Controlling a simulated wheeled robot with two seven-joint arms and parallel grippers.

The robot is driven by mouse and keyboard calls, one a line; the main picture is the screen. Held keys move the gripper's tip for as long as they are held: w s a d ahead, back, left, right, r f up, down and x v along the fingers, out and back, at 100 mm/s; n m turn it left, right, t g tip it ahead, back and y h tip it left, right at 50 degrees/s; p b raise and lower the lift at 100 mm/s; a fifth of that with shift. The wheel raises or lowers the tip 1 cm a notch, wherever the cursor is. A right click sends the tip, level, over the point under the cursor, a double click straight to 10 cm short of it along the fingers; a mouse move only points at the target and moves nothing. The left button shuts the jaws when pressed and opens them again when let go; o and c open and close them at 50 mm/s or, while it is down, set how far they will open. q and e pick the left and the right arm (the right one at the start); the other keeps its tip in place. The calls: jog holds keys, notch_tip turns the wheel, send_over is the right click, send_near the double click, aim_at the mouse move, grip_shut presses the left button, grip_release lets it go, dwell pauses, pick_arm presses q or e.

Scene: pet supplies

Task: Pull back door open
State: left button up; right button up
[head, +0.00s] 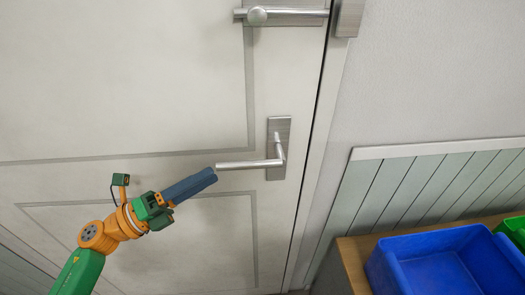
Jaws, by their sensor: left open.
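The back door (120,80) is a pale panelled door that fills the left and middle of the head view. Its silver lever handle (250,164) sits on an upright plate near the door's right edge and points left. A thin dark line runs between door and frame; I cannot tell whether the door is fully shut. My left gripper (211,177) comes up from the lower left, its blue fingers pointing at the handle's free end. It is open, and its tips are close to that end; I cannot tell whether they touch. My right gripper is not in view.
A silver bolt latch (285,14) is mounted higher on the door, by the frame. Right of the frame is a wall with green-grey panelling (420,195). A wooden surface (352,262) at the lower right holds a blue bin (440,245) and a green one (514,228).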

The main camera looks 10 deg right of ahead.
aim_at(243, 162)
pick_arm(q)
jog(key=d+r+p, duration=0.1)
jog(key=d, duration=0.1)
jog(key=d+m+g+p, duration=0.1)
jog(key=d, duration=0.2)
jog(key=d+r+m+p, duration=0.1)
jog(key=d, duration=0.1)
jog(key=shift+w+d+r+g, duration=0.15)
jog(key=shift+w+r+g, duration=0.1)
jog(key=shift+r+g, duration=0.1)
jog(key=shift+w+d, duration=0.15)
jog(key=shift+d, duration=0.2)
jog(key=shift+w+f, duration=0.15)
grip_shut()
dwell(0.5)
